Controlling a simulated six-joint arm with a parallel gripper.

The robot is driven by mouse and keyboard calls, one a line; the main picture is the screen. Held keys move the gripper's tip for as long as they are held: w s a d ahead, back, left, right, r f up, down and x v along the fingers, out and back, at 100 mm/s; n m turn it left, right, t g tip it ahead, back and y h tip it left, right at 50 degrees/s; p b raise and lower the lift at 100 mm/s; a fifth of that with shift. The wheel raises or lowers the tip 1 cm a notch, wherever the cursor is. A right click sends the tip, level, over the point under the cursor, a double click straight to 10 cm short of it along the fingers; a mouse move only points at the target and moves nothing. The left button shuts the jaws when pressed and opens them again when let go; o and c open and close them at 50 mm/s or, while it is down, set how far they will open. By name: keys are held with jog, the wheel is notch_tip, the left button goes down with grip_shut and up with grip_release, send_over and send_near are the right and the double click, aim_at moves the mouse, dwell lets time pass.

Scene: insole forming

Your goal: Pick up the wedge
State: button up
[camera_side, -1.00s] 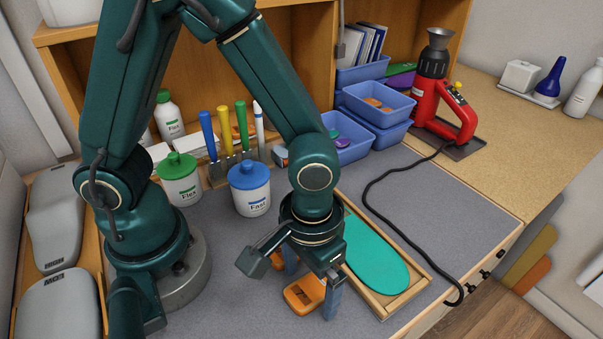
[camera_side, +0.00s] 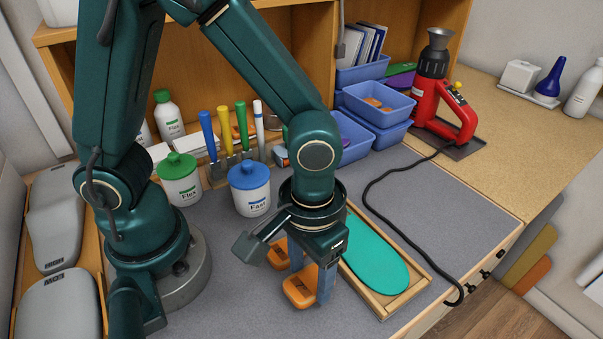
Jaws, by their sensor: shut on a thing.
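An orange wedge (camera_side: 297,292) with a dark mark on its top is at the front of the grey work mat. My gripper (camera_side: 310,284) points down with its two blue-grey fingers on either side of the wedge, shut on it. I cannot tell whether the wedge touches the mat or is slightly above it. A second orange piece (camera_side: 277,254) lies just behind, partly hidden by my gripper.
A wooden tray (camera_side: 412,296) with a teal insole (camera_side: 378,258) lies close to the right of my gripper. White jars with a blue lid (camera_side: 249,190) and a green lid (camera_side: 180,180) stand behind. A black cable (camera_side: 367,200) crosses the mat at right.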

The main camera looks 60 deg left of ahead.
jog(key=shift+r, duration=0.9)
jog(key=w+a+r+m, duration=0.25)
jog(key=a+r, duration=0.55)
jog(key=a, duration=0.4)
jog(key=w+d+r+m, duration=0.1)
jog(key=w+r+m, duration=0.4)
jog(key=w+m, duration=0.7)
jog(key=shift+s+f+m, duration=0.5)
jog(key=shift+s+f, duration=0.05)
jog(key=shift+f, duration=1.75)
jog(key=shift+s+f+m, duration=0.45)
jog(key=shift+s+f, duration=0.15)
jog(key=shift+f, duration=1.7)
jog(key=shift+s+f+m, duration=0.5)
jog(key=shift+s+f, duration=0.05)
jog(key=shift+f, duration=1.75)
jog(key=shift+f, duration=0.25)
